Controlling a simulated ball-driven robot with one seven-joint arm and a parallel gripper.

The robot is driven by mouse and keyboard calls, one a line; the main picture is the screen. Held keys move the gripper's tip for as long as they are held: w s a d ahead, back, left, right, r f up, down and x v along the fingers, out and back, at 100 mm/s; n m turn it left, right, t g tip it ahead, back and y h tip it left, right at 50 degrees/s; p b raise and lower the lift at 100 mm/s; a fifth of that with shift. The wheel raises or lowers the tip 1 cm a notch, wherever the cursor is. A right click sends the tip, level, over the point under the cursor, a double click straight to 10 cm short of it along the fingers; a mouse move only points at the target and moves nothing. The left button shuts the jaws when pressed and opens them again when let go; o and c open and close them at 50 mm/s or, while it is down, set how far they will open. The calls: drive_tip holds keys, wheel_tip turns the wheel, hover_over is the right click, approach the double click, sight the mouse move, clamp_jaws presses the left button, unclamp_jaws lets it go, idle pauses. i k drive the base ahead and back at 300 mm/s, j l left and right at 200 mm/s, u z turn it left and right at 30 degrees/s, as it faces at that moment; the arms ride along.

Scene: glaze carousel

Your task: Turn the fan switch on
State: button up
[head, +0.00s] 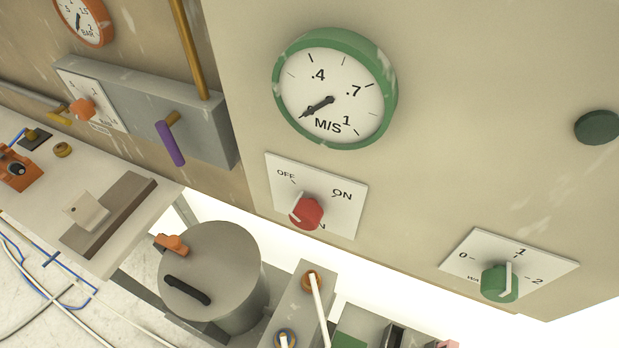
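The fan switch is a red rotary knob (307,211) on a white plate (343,205) marked OFF at upper left and ON at upper right. The knob's white pointer is turned toward the OFF mark. Part of the label under the knob is hidden by it. A green-rimmed round gauge (335,88) marked M/S sits on the panel above the plate, its needle at the low end of the scale. My gripper is not in the head view.
A green knob (499,282) on a 0-1-2 plate is at lower right. A grey lidded canister (212,272) stands below left of the switch. A purple lever (170,144) juts from a grey box at left. The panel around the switch is clear.

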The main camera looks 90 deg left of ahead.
sight(307, 214)
drive_tip(key=u, duration=1.6)
